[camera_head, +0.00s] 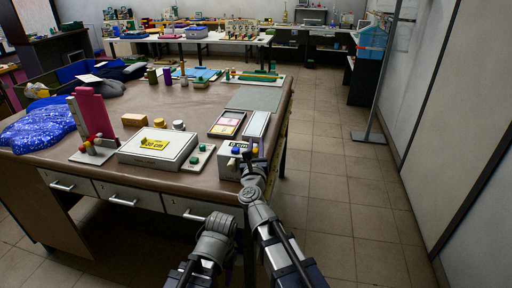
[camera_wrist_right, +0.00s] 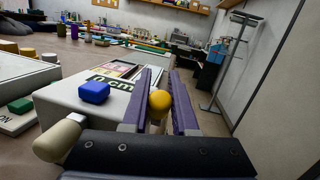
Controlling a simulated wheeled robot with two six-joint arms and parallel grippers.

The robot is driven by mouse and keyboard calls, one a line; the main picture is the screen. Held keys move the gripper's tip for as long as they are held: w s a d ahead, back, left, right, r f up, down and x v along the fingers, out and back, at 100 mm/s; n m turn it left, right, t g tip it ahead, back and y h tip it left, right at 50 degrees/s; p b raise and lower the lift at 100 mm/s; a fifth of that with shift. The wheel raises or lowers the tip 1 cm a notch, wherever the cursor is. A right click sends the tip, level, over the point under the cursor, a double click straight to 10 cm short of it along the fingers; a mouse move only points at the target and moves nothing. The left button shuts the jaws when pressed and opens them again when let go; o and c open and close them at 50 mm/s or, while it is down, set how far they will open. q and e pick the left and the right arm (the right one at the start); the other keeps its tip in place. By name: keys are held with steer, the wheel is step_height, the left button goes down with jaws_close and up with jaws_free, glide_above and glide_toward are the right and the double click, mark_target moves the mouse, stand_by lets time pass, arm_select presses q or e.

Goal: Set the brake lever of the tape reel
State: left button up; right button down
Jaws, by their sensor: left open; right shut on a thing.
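The tape reel (camera_head: 238,166) is a pale box with a "0 cm" label at the table's right front corner. The stem below the ball is hidden. In the head view my right gripper (camera_head: 246,163) is at the reel's front right side. My left arm shows at the bottom, but its fingers are not visible.

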mark_target(256, 154)
steer(key=c, duration=0.7)
jaws_free()
steer(key=shift+s+a+f+b, duration=0.15)
steer(key=shift+s, duration=1.15)
steer(key=shift+s+a+f+b, duration=0.15)
steer(key=shift+s+a+f, duration=0.05)
steer(key=shift+s, duration=1.05)
steer(key=shift+s+a+f+b, duration=0.15)
steer(key=shift+s, duration=1.15)
